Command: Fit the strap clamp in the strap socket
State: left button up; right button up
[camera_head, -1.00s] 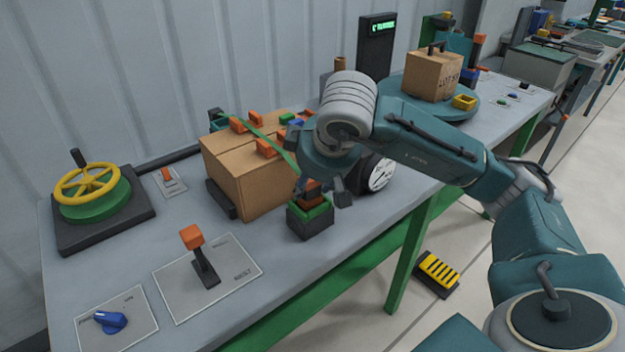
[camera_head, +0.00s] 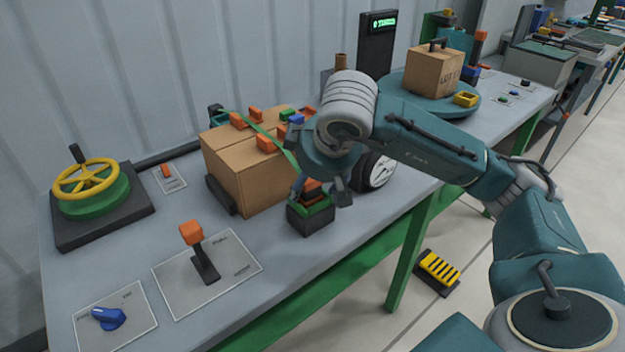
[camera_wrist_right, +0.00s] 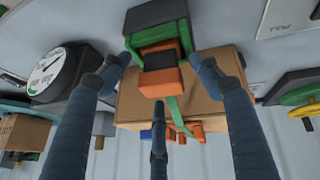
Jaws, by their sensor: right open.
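The strap clamp (camera_head: 311,188) is an orange block with a dark part, seen in the right wrist view (camera_wrist_right: 160,80) at the end of the green strap (camera_wrist_right: 174,112). It sits at the strap socket (camera_head: 311,218), a dark block with a green rim at the table's front edge, also in the right wrist view (camera_wrist_right: 157,16). Whether it is fully seated I cannot tell. My right gripper (camera_head: 320,190) is just above the socket, its fingers spread around the clamp with gaps, as the right wrist view (camera_wrist_right: 160,70) shows. My left gripper is not in view.
The strapped carton (camera_head: 258,172) stands behind the socket. A round dial (camera_head: 378,171) is close to the right of my gripper. An orange-knobbed lever (camera_head: 203,253), a blue knob (camera_head: 109,318) and a yellow handwheel (camera_head: 88,182) are at the left.

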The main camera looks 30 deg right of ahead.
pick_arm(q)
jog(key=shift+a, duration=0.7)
pick_arm(e)
jog(key=v, duration=0.8)
